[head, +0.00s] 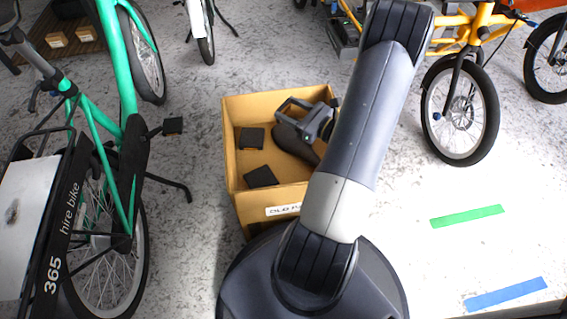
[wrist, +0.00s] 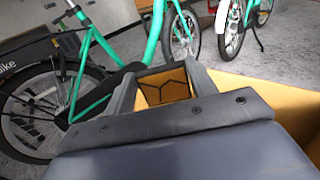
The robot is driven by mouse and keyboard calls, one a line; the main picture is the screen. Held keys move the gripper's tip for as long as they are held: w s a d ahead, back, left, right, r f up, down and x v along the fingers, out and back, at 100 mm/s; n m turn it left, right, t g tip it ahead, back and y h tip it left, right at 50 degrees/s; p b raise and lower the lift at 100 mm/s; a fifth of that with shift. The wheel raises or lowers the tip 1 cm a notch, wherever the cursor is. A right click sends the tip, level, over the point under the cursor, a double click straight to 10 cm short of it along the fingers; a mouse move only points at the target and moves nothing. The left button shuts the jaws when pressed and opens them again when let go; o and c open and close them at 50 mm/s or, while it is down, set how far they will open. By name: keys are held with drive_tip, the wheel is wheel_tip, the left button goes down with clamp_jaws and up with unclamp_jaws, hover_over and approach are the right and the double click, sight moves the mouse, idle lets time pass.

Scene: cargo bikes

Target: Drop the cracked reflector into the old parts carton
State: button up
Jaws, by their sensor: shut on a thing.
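The cracked reflector (wrist: 166,87) is an amber piece with dark crack lines, held between the fingers of my gripper (wrist: 158,76) in the wrist view. In the head view my gripper (head: 297,110) is over the inside of the old parts carton, near its back. The carton (head: 229,140) is an open tan box with a partly hidden label reading "OLD PA". Two black blocks (head: 252,138) and a dark saddle-like part (head: 292,142) lie in it. My arm covers its right side.
A green hire bike (head: 125,135) stands left of the carton, its black pedal near it. A yellow bike (head: 470,40) stands at the back right. Green tape (head: 467,216) and blue tape (head: 506,293) mark the clear floor at right.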

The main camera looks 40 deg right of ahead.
wheel_tip(320, 180, down, 5)
drive_tip(key=b, duration=0.2)
drive_tip(key=shift+r+b, duration=0.2)
drive_tip(key=shift+b, duration=0.2)
drive_tip(key=o, duration=1)
drive_tip(key=shift+o, duration=0.2)
drive_tip(key=p+v, duration=0.2)
drive_tip(key=v, duration=0.8)
drive_tip(key=shift+s, duration=0.35)
drive_tip(key=shift+w+d, duration=0.1)
drive_tip(key=shift+w, duration=0.05)
